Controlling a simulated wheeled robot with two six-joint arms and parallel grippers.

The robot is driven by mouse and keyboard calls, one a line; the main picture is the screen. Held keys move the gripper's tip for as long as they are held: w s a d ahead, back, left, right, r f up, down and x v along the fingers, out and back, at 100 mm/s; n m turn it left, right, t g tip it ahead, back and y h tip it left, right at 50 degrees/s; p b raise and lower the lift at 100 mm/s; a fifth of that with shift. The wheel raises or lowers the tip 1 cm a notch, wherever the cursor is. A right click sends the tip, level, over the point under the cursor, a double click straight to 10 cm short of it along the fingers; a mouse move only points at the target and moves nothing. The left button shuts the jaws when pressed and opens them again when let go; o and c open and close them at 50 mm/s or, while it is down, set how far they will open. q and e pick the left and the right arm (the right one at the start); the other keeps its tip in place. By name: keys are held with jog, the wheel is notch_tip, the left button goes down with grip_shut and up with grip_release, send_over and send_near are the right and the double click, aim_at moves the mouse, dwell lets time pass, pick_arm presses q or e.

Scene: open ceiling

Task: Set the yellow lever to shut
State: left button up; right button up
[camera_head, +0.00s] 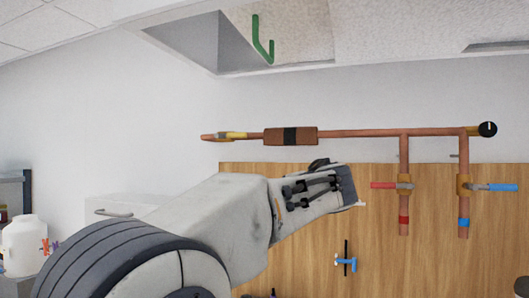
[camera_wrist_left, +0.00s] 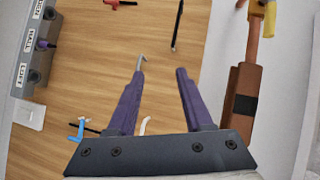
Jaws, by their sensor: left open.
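The yellow lever (camera_head: 235,135) is at the left end of the horizontal copper pipe (camera_head: 360,133) and looks roughly in line with it. In the left wrist view a yellow part (camera_wrist_left: 269,18) shows at the top right, cut by the frame edge. My left gripper (camera_wrist_left: 160,73) is open, with nothing seen between its two purple fingers. In the head view my left arm reaches up from the lower left and its wrist is below the pipe, right of and lower than the yellow lever. The fingers are mostly hidden there. My right gripper is not seen.
A red lever (camera_head: 383,185) and a blue lever (camera_head: 503,187) sit on two vertical pipes at right. A brown sleeve with a black band (camera_head: 290,136) is on the pipe. A wooden board (camera_head: 430,265) holds tools. A labelled grey rail (camera_wrist_left: 38,45) runs at left.

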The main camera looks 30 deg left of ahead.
aim_at(238, 135)
pick_arm(q)
jog(key=s+a+r+n+y+p, duration=0.1)
jog(key=a+r+y, duration=0.25)
jog(key=r, duration=0.35)
jog(key=s+a+r+n+y+p, duration=0.1)
jog(key=a+r+y, duration=0.1)
jog(key=a+r, duration=0.35)
jog(key=p+x, duration=0.1)
jog(key=x, duration=0.1)
jog(key=r+p+x, duration=0.1)
jog(key=p+x, duration=0.1)
jog(key=x, duration=0.1)
jog(key=p+x, duration=0.2)
jog(key=x, duration=0.1)
jog(key=shift+w+d+r, duration=0.25)
jog(key=shift+w+r, duration=0.05)
jog(key=shift+w, duration=0.05)
jog(key=shift+w+a+f, duration=0.1)
jog(key=shift+w+a, duration=0.15)
jog(key=shift+a, duration=0.15)
grip_shut()
